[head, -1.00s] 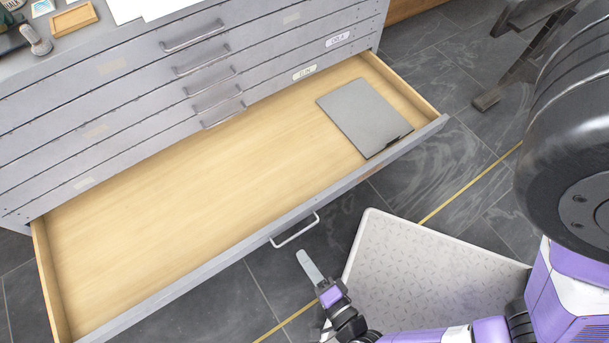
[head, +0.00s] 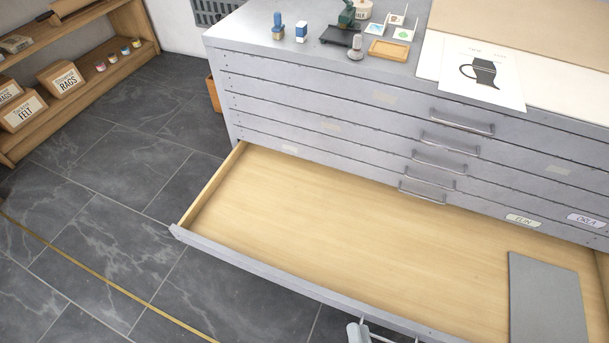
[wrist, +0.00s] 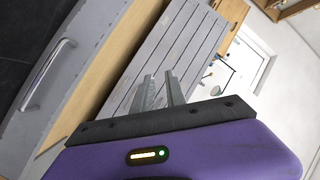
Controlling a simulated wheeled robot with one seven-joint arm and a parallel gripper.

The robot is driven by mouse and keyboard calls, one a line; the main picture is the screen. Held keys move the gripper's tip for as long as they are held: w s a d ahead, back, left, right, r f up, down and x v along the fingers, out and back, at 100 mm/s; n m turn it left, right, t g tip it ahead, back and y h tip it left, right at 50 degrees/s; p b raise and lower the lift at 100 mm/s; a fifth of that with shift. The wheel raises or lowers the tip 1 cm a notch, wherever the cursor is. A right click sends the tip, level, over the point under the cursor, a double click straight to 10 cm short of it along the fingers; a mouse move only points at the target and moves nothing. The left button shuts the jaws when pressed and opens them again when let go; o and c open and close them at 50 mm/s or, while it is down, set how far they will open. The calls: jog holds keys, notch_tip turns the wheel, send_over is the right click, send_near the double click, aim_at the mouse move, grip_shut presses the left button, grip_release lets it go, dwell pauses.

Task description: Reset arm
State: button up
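My gripper's fingertips (head: 358,332) show at the bottom edge of the head view, just in front of the open drawer's front; the rest of the arm is out of frame. In the wrist view my gripper (wrist: 160,78) has its two fingers apart, with nothing between them. The wide bottom drawer (head: 350,215) of the grey flat-file cabinet (head: 300,95) is pulled out. A flat grey plate (head: 545,300) lies at its right end. The drawer's handle (wrist: 45,75) shows at left in the wrist view.
On the cabinet top stand small stamps (head: 301,32), a wooden tray (head: 389,50) and a printed sheet (head: 483,75). A wooden shelf (head: 85,72) with labelled boxes stands at the far left. The tiled floor (head: 110,190) left of the drawer is clear.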

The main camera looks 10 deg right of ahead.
jog(key=s+d+r+n+g+y, duration=0.1)
jog(key=s+d+r+n, duration=0.35)
jog(key=r, duration=0.25)
jog(key=s+d+r+n+g+y, duration=0.1)
jog(key=s+d+r+n, duration=0.2)
jog(key=r+n, duration=0.35)
notch_tip(320, 180, up, 23)
jog(key=p, duration=2.2)
jog(key=shift+a+m+p, duration=0.35)
jog(key=shift+m, duration=0.05)
jog(key=shift+s, duration=0.1)
